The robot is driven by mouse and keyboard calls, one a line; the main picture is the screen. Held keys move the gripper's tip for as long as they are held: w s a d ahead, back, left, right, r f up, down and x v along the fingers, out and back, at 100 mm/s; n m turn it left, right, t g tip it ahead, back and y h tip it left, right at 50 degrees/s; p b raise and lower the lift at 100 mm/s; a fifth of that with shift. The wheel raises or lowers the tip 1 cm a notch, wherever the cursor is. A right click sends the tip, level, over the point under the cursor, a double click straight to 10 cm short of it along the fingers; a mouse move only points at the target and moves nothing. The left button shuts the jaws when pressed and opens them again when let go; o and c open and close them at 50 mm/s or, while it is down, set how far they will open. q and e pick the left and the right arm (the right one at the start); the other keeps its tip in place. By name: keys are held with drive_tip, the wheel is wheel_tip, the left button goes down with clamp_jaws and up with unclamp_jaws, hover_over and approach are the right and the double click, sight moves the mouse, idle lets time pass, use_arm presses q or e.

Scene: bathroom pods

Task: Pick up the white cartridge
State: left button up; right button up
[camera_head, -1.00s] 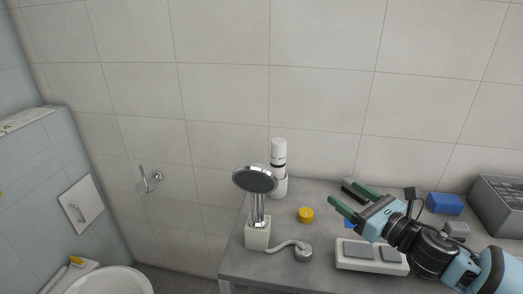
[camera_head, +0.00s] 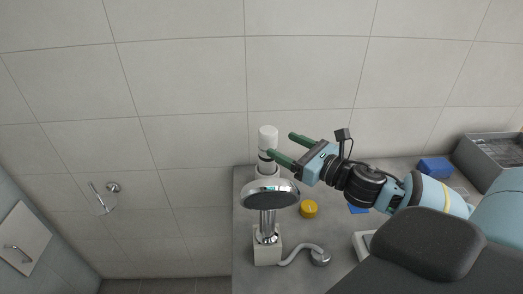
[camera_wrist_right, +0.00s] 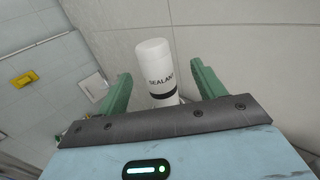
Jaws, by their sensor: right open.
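The white cartridge (camera_head: 268,140) stands upright at the back left of the grey table, near the tiled wall. In the right wrist view the cartridge (camera_wrist_right: 158,72) carries the word "SEALANT" and a dark band, and shows between the two green fingers. Its lower part is hidden behind the gripper body there and behind the shower head in the head view. My right gripper (camera_head: 284,147) is open and empty, its fingers pointing left toward the cartridge. Whether a finger touches it I cannot tell. My left gripper is not in view.
A shower head (camera_head: 270,193) on a white block stands just in front of the cartridge, close to the gripper. A yellow cap (camera_head: 309,209), a hose piece (camera_head: 319,256), a blue block (camera_head: 435,168) and a grey crate (camera_head: 492,160) are on the table (camera_head: 290,283).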

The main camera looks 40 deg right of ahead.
sight(276, 141)
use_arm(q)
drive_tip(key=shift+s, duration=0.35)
use_arm(e)
drive_tip(key=shift+x, duration=1.25)
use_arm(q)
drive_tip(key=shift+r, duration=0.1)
use_arm(e)
drive_tip(key=w, duration=0.1)
drive_tip(key=w+a, duration=0.1)
drive_tip(key=w+p, duration=0.1)
drive_tip(key=shift+w+a+r, duration=0.25)
drive_tip(key=shift+r, duration=0.15)
drive_tip(key=shift+w+a+f, duration=0.1)
drive_tip(key=shift+w+a, duration=0.1)
drive_tip(key=shift+w, duration=0.5)
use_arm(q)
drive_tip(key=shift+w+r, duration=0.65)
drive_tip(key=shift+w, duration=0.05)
